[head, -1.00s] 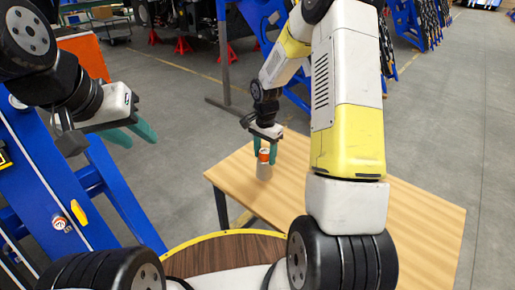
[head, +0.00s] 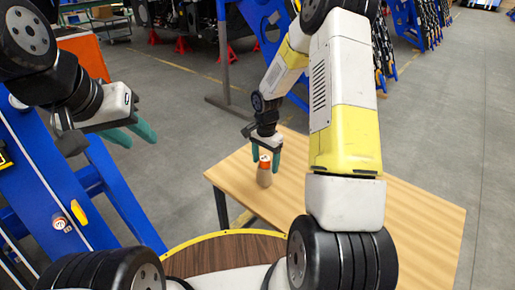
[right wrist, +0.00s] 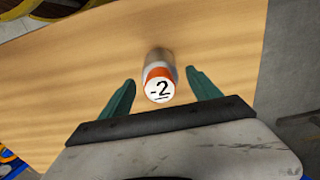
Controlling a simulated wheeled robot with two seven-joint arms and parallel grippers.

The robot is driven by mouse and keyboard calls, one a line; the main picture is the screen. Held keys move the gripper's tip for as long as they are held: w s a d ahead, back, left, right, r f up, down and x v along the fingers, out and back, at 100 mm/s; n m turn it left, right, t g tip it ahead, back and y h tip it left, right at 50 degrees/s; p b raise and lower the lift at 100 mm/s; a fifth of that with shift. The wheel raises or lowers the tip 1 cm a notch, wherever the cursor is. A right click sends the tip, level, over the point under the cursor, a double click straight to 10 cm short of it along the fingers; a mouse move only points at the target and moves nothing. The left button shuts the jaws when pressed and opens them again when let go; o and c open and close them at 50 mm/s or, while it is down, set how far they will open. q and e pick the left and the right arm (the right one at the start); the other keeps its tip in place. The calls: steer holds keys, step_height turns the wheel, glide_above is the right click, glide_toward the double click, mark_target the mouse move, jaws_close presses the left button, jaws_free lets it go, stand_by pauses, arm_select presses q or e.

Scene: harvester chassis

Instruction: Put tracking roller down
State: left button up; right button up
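The tracking roller (head: 264,176) is a small upright cylinder with a grey-brown body, an orange band and a white top marked "-2". It appears to stand on the wooden table (head: 400,215), near its left edge. Its top faces the camera in the right wrist view (right wrist: 160,86), where its lower part looks blurred. My right gripper (head: 266,161) is open around the roller's upper end. The green fingers stand on either side with a clear gap to it in the right wrist view (right wrist: 161,92). My left gripper (head: 143,135) is open and empty, away from the table.
A blue frame (head: 60,190) stands at the left, below my left gripper. A round brown surface with a yellow rim (head: 230,250) is at the bottom. The table top around the roller is clear. Blue racks and red stands are in the background.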

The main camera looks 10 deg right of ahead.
steer(key=shift+r, duration=0.1)
steer(key=s+r+n+t, duration=0.1)
steer(key=s+r+n, duration=0.15)
steer(key=r, duration=1.65)
steer(key=s+r+n+t, duration=0.1)
steer(key=s+r+n, duration=0.1)
steer(key=s+r, duration=0.2)
steer(key=s+a+r+n+t+y, duration=0.1)
steer(key=s+r+n+t, duration=0.1)
steer(key=s, duration=0.8)
steer(key=s+a+r+n+t+y, duration=0.1)
steer(key=s+r+n+t, duration=0.1)
steer(key=s+r+n, duration=0.2)
steer(key=shift+s+r, duration=1.25)
steer(key=shift+s, duration=0.65)
steer(key=shift+a+n, duration=0.1)
steer(key=shift+n, duration=0.15)
